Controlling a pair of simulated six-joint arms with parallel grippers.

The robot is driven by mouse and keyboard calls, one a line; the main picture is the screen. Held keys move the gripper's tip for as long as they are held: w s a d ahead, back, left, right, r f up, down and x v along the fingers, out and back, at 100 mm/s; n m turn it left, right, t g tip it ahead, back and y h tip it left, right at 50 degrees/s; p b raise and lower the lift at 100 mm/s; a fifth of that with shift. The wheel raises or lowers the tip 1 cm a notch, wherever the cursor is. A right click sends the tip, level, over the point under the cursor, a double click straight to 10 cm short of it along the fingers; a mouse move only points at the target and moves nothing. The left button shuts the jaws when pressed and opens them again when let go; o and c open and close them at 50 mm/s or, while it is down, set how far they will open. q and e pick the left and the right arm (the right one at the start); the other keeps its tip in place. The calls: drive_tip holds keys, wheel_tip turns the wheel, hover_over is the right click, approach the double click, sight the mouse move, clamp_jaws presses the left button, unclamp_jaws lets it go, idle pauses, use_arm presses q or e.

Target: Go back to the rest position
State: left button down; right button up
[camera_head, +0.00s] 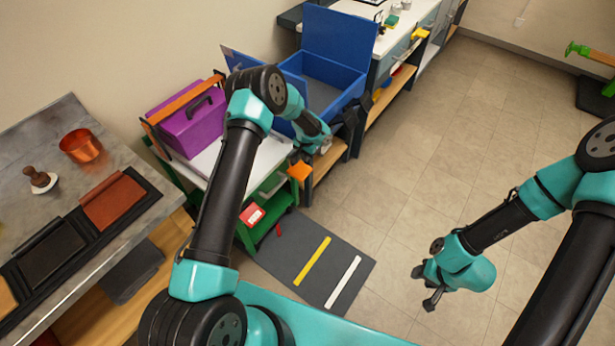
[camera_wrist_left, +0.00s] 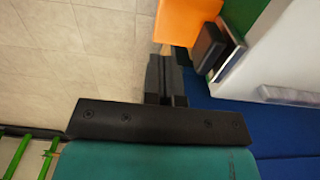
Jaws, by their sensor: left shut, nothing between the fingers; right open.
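My left arm reaches up and across in the head view, and its gripper (camera_head: 352,128) is beside the front corner of the blue bin. In the left wrist view the left gripper (camera_wrist_left: 168,75) has its dark fingers together with nothing between them. My right gripper (camera_head: 424,287) hangs over the tiled floor at the right of the head view, with its fingers spread and empty.
The blue bin (camera_head: 352,93) stands behind the left forearm. A purple toolbox (camera_head: 190,125) sits on a cart at the left. A bench with leather pieces (camera_head: 113,203) and a copper pot (camera_head: 81,147) is further left. A grey mat (camera_head: 350,267) lies on open floor.

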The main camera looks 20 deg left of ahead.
idle(0.3)
use_arm(q)
drive_tip(key=s+d+r+n+h, duration=0.1)
drive_tip(key=s, duration=1.1)
drive_tip(key=s+d+r+n+h, duration=0.1)
drive_tip(key=s+d+r+n, duration=0.1)
drive_tip(key=s, duration=0.9)
drive_tip(key=s+d+r+n+h, duration=0.1)
drive_tip(key=s+n, duration=0.1)
drive_tip(key=s, duration=1)
drive_tip(key=shift+s+d+r+t+h, duration=0.25)
drive_tip(key=shift+s+r+t+h, duration=0.05)
drive_tip(key=shift+r+t+h, duration=0.1)
